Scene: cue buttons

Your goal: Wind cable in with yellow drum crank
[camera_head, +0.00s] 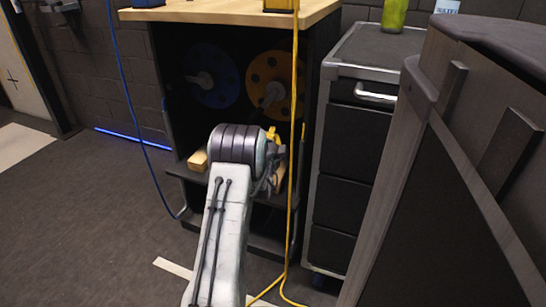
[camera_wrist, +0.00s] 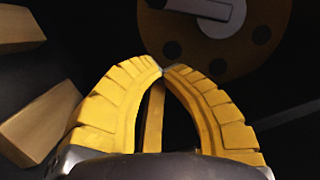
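The yellow drum (camera_head: 284,73) is a disc with dark holes inside the open dark cabinet, right of a blue drum (camera_head: 222,88). Its grey crank (camera_head: 270,95) stands out from its middle. In the wrist view the drum (camera_wrist: 257,60) and crank (camera_wrist: 213,14) show at the top, beyond the fingertips. My gripper (camera_wrist: 163,71) has yellow fingers whose tips meet, with nothing clearly held. It is below the drum and apart from it. A yellow bar shows between the fingers; I cannot tell what it is. In the head view my gripper (camera_head: 272,137) is partly hidden by my wrist.
A yellow cable (camera_head: 291,190) hangs from the bench top (camera_head: 220,10) to the floor, close right of my gripper. A blue cable (camera_head: 124,85) hangs at the left. Wooden blocks (camera_wrist: 42,122) lie on the cabinet's lower shelf. A drawer cabinet (camera_head: 352,145) stands right.

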